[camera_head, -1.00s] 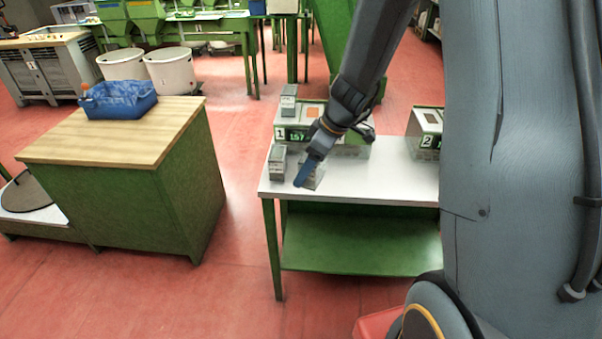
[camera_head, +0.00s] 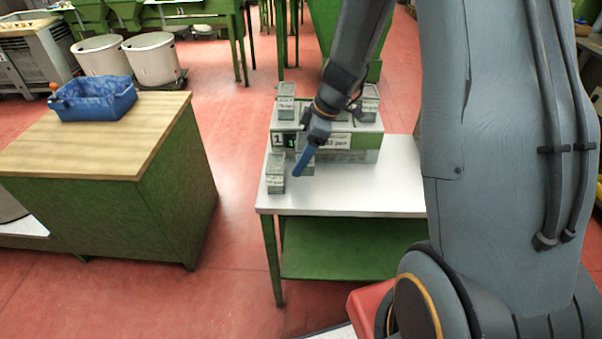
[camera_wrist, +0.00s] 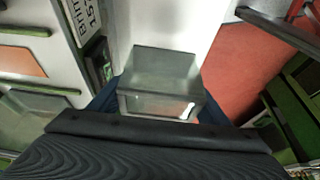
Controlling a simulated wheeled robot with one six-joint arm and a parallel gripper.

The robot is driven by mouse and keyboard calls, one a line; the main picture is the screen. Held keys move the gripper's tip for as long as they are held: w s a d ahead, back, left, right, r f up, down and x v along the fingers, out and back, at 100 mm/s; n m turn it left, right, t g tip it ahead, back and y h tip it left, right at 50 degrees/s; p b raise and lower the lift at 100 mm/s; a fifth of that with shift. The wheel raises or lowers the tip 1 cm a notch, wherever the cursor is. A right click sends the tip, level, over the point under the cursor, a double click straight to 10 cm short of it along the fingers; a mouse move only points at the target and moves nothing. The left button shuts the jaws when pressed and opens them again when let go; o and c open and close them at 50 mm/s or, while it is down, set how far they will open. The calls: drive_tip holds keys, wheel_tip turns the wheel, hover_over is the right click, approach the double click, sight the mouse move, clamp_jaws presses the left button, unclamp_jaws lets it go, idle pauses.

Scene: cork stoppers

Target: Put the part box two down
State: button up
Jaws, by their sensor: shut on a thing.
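My gripper (camera_head: 301,168), with blue fingers, is low over the white-topped table (camera_head: 355,199), in front of the machine marked 1. It is shut on a grey, clear-sided part box (camera_wrist: 160,75), which fills the middle of the wrist view between the fingers. The labels are too small to tell which box is two.
The machine marked 1 (camera_head: 345,142) stands at the table's back, with one grey box (camera_head: 286,103) on its left and another (camera_head: 369,104) on its right. A wooden-topped green cabinet (camera_head: 110,140) with a blue bin (camera_head: 92,100) stands left, across red floor.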

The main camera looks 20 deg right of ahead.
drive_tip(key=f, duration=0.3)
drive_tip(key=shift+a+f+p, duration=0.2)
drive_tip(key=shift+f+p, duration=0.05)
drive_tip(key=shift+p, duration=0.1)
drive_tip(key=shift+d+f+p, duration=0.1)
drive_tip(key=shift+f+p, duration=0.4)
drive_tip(key=shift+f, duration=1.5)
drive_tip(key=shift+f, duration=0.15)
drive_tip(key=o, duration=1.2)
drive_tip(key=shift+c, duration=0.2)
